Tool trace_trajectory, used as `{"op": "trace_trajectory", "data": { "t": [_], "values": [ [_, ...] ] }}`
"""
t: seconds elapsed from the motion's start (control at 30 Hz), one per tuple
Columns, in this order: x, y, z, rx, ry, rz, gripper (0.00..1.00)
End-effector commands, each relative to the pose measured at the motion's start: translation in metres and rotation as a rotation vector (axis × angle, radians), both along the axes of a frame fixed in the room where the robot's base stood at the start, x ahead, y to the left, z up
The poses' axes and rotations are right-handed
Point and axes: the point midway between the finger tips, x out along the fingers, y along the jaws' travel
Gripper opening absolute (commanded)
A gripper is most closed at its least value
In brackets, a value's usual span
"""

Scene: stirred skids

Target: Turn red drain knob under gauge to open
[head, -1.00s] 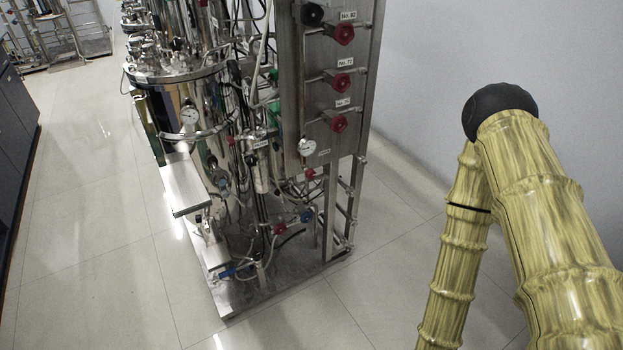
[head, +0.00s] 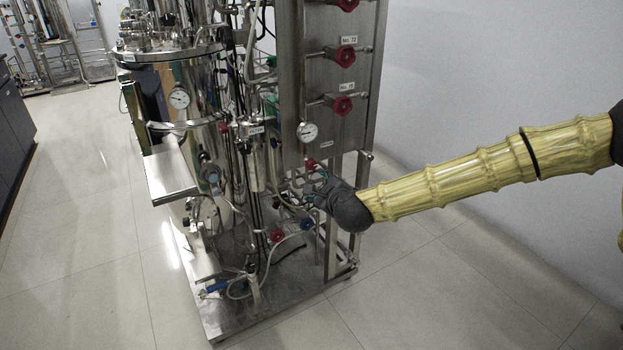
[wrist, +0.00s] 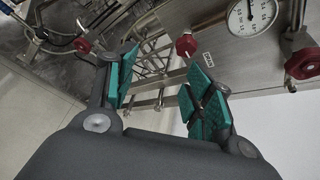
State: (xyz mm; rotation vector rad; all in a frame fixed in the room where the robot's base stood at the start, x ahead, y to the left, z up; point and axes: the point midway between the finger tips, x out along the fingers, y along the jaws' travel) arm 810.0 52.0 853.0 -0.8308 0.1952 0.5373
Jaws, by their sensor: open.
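The small red drain knob (head: 311,163) sits just below the round white gauge (head: 307,131) on the steel panel. In the wrist view the knob (wrist: 186,45) shows beyond the fingertips, above and a little right of the middle of the gap. The gauge (wrist: 252,15) is at the upper right there. My gripper (head: 314,188) is just below the knob in the head view. In the wrist view my gripper (wrist: 165,75) is open, with green pads apart and nothing between them. No contact with the knob shows.
Other red knobs are on the panel, one labelled No. 71 (head: 341,105). A red knob (head: 277,235) and a blue knob (head: 307,223) sit low on the skid among hoses. A steel vessel (head: 184,80) stands at left. Floor is clear at right.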

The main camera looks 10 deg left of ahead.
Motion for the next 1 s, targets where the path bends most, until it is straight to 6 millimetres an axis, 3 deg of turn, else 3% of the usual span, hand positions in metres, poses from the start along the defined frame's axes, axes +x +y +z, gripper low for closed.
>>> {"op": "trace_trajectory", "data": {
  "t": [0.1,0.27,1.0],
  "values": [
    [0.017,-0.003,0.023,0.089,-0.016,-0.049,0.52],
    [0.025,-0.002,0.034,0.122,-0.019,-0.066,0.52],
    [0.11,0.034,0.002,0.117,-0.018,-0.063,0.52]
  ]
}}
